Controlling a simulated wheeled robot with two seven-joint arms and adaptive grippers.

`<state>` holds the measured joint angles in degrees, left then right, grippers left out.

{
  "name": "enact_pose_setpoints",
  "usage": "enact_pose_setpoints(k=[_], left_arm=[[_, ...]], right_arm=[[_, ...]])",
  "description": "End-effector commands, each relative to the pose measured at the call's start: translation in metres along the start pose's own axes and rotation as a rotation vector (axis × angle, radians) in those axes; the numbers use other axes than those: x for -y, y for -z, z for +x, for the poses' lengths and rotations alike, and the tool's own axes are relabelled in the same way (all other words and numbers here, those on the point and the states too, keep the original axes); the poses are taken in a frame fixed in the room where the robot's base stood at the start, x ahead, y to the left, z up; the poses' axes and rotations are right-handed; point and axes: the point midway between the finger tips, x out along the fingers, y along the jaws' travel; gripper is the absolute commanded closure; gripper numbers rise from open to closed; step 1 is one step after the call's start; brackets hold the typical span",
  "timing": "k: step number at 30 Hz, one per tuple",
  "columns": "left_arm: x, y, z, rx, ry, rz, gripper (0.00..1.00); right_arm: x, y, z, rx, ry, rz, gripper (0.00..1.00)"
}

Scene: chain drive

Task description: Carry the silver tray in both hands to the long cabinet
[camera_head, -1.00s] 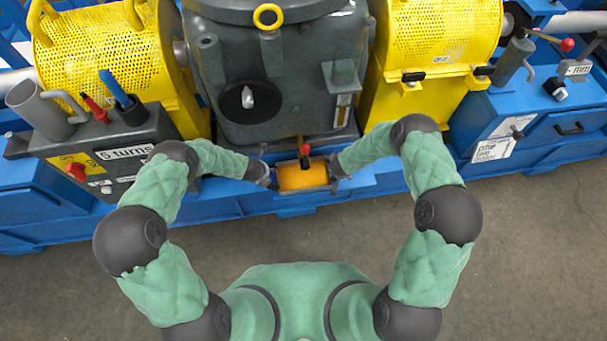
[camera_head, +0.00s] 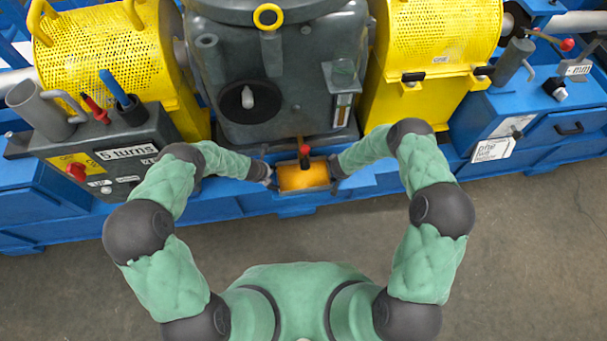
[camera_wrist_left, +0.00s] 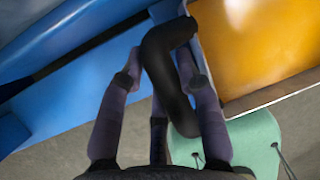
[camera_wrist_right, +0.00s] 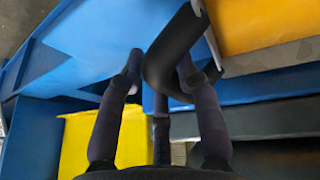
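The silver tray (camera_head: 303,190) is at the front of the machine, in the middle of the head view. Its inside is orange-yellow, and black handles stand at its left and right ends. My left gripper (camera_head: 262,173) is at the left handle. In the left wrist view, its fingers lie on both sides of the black handle (camera_wrist_left: 160,70) and appear closed on it. My right gripper (camera_head: 334,167) is at the right handle. In the right wrist view, its fingers likewise flank the handle (camera_wrist_right: 165,60). I cannot tell whether the tray rests on anything.
A red-and-black lever (camera_head: 304,153) shows just behind the tray. The blue machine frame (camera_head: 225,200) runs across behind it, with a grey gearbox (camera_head: 290,75) and yellow guards (camera_head: 440,40). A blue unit with a drawer (camera_head: 545,130) stands at right. Grey floor (camera_head: 520,260) is clear.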

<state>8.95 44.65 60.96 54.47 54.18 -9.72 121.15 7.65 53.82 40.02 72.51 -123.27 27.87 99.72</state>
Motion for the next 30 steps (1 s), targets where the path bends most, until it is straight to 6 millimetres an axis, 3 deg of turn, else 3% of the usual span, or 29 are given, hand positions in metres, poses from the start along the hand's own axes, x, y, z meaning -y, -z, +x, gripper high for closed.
enact_pose_setpoints(k=[14,30], left_arm=[[0.001,-0.002,-0.004,0.001,0.0,0.002,1.0],[0.008,-0.017,-0.039,0.002,0.0,0.004,1.0]], right_arm=[[-0.001,0.002,-0.004,-0.001,0.0,-0.003,1.0],[-0.009,0.017,-0.038,-0.002,0.0,-0.004,1.0]])
